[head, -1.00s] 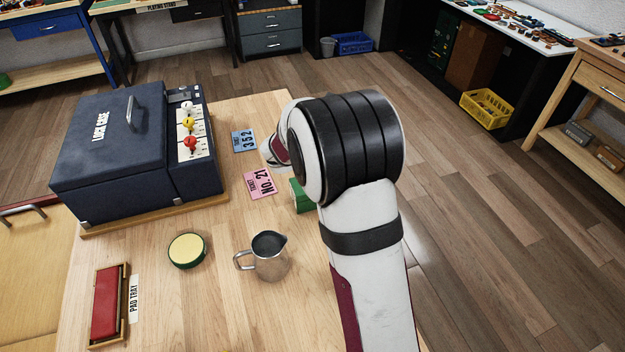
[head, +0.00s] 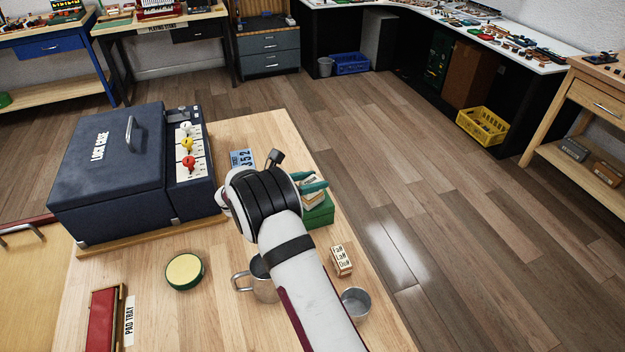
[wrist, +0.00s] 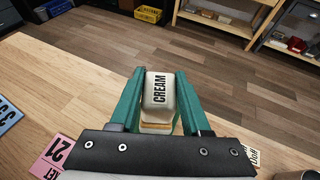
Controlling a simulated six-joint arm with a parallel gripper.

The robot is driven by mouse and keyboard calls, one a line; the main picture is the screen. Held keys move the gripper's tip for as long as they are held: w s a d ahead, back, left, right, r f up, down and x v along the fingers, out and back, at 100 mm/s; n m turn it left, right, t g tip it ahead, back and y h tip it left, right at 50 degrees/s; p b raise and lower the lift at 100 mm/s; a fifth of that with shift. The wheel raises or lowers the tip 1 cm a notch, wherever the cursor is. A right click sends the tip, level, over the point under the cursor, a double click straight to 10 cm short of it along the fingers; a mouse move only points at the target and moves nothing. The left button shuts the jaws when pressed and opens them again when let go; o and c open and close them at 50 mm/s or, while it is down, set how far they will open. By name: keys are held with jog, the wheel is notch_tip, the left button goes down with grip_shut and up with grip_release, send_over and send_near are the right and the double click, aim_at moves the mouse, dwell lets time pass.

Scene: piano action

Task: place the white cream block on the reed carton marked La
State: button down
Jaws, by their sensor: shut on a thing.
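The white cream block (wrist: 159,92), lettered CREAM, sits between the two green fingers of my gripper (wrist: 158,85) in the wrist view. In the head view my gripper (head: 313,186) is over a green box (head: 319,214), with pale layers showing between them; I cannot tell whether the block touches what is under it. A tan edge shows just below the block in the wrist view. A small cream carton (head: 341,261) stands to the right, with several lines of text that seem to read Fa#, La#, Do#. No carton marked plain La is readable.
A steel jug (head: 262,283) is partly behind my arm, and a metal cup (head: 355,302) stands near the table's right edge. The lock case (head: 105,170), a yellow-topped round tin (head: 185,271) and the pad tray (head: 104,322) are at left. A blue ticket (head: 241,158) lies behind.

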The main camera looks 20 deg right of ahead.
jog(key=shift+c, duration=1.8)
grip_release()
jog(key=shift+f, duration=0.1)
